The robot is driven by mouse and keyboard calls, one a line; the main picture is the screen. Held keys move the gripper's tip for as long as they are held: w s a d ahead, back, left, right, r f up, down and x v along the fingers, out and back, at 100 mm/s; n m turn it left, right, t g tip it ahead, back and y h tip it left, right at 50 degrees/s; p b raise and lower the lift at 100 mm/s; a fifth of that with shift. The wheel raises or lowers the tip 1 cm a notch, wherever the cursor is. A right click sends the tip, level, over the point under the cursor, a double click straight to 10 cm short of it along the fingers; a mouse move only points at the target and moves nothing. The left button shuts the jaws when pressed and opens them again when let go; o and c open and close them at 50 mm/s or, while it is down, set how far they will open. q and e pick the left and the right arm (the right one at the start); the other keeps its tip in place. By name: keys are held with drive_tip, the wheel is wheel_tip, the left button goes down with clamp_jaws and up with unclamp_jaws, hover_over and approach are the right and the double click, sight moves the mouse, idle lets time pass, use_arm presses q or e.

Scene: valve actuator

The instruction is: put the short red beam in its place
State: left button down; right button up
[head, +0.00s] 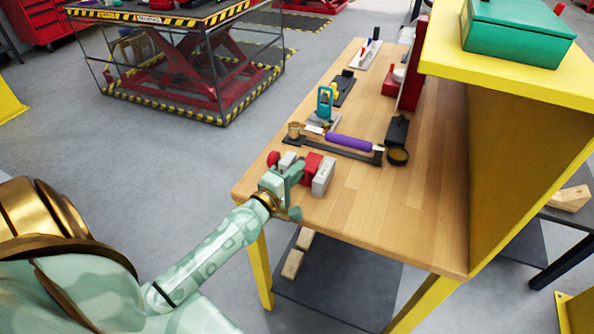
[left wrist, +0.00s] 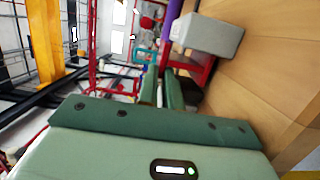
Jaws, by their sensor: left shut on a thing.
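My left gripper (head: 287,180) is at the near left corner of the wooden workbench. It is shut, and its fingers (left wrist: 162,90) are close together in the left wrist view. A short red piece (head: 312,164), which looks like the short red beam, is right at the fingers. Red also shows beside the fingertips in the left wrist view (left wrist: 188,66). The fingers and arm hide much of the grip. A light grey block (head: 323,177) is close beside the red piece and looms large in the left wrist view (left wrist: 208,35). My right gripper does not show.
A purple cylinder (head: 348,142) lies by a dark bar just behind. A teal clamp-like part (head: 325,102) and a red upright stand (head: 410,75) are farther back. A yellow shelf with a green box (head: 518,38) rises at the right. The bench's near right (head: 410,220) is clear.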

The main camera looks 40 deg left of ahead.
use_arm(q)
drive_tip(key=shift+f, duration=0.3)
drive_tip(key=c, duration=1.5)
unclamp_jaws()
drive_tip(key=shift+f, duration=0.1)
drive_tip(key=s+b, duration=0.1)
drive_tip(key=s, duration=1.5)
drive_tip(key=shift+s+d, duration=0.2)
drive_tip(key=shift+d, duration=0.05)
